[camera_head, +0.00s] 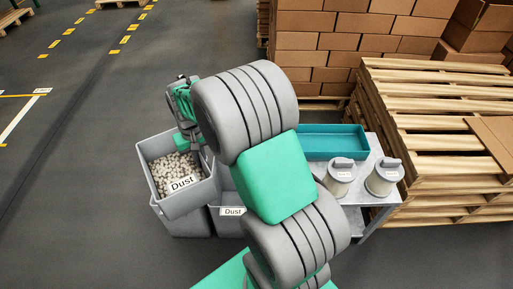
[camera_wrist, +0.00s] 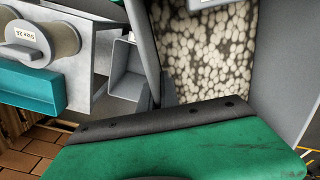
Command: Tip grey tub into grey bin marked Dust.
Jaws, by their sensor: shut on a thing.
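The grey tub (camera_head: 203,188), marked Dust on its front, is full of pale pellets. My gripper (camera_head: 186,142) is shut on its far side and holds it up at the left; the pellets lie inside and the tub looks near level. In the wrist view, the tub (camera_wrist: 285,75) and its pellets fill the upper right, beyond my green gripper body (camera_wrist: 180,145). A grey bin marked Dust (camera_head: 229,225) stands on the floor to the right of the tub, partly hidden by my arm. Grey walls (camera_head: 182,229) also show below the tub; what they belong to is unclear.
A metal table (camera_head: 368,192) at the right carries a teal tray (camera_head: 335,142) and two lidded canisters (camera_head: 341,175). Pallets (camera_head: 430,125) and stacked cartons (camera_head: 330,45) stand behind.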

